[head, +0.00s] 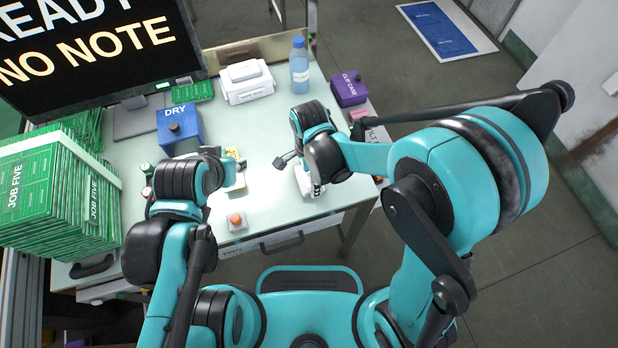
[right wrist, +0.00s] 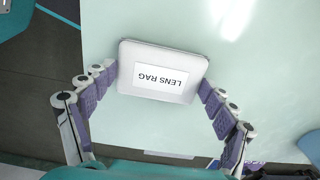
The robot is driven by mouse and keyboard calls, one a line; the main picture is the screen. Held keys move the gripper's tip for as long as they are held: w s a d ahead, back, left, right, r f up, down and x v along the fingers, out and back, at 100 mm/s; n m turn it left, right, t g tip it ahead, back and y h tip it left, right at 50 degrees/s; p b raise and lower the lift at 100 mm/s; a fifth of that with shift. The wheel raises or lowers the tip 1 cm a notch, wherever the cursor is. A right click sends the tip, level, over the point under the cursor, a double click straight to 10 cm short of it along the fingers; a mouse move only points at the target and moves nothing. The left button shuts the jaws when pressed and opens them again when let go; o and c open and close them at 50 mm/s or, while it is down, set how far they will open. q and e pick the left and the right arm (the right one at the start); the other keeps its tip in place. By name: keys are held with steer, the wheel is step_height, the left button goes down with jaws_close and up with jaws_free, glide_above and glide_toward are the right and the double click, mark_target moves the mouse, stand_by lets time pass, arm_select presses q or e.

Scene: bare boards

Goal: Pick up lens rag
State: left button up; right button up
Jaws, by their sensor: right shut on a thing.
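The lens rag (right wrist: 162,72) is a flat white block with its name label, upside down in the right wrist view. My right gripper (right wrist: 155,98) is shut on it, with one purple-padded finger at each side. In the head view the lens rag (head: 303,182) shows as a small white piece at the front right of the worktable (head: 258,205), below my right gripper (head: 299,176), which partly hides it. My left gripper (head: 238,172) is over the table further left, by a pale yellow item. Its fingers are too small and covered to read.
A white box (head: 247,82), a blue bottle (head: 299,66) and a blue DRY box (head: 180,128) stand farther back. A purple CLIP CASE box (head: 348,89) is at the right. A small orange-topped item (head: 236,220) sits near the front edge. Green JOB FIVE stacks (head: 55,190) fill the left.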

steer(key=shift+r, duration=0.45)
steer(key=r+p, duration=0.1)
steer(key=r, duration=0.1)
steer(key=r+p, duration=0.1)
steer(key=r, duration=0.1)
steer(key=shift+s+d+p, duration=0.2)
steer(key=shift+d+p, duration=0.1)
steer(key=shift+d, duration=0.1)
steer(key=s+d+r+p, duration=0.3)
steer(key=s+d+r, duration=0.2)
steer(key=d, duration=0.4)
steer(key=shift+d+r, duration=0.25)
steer(key=shift+r, duration=0.3)
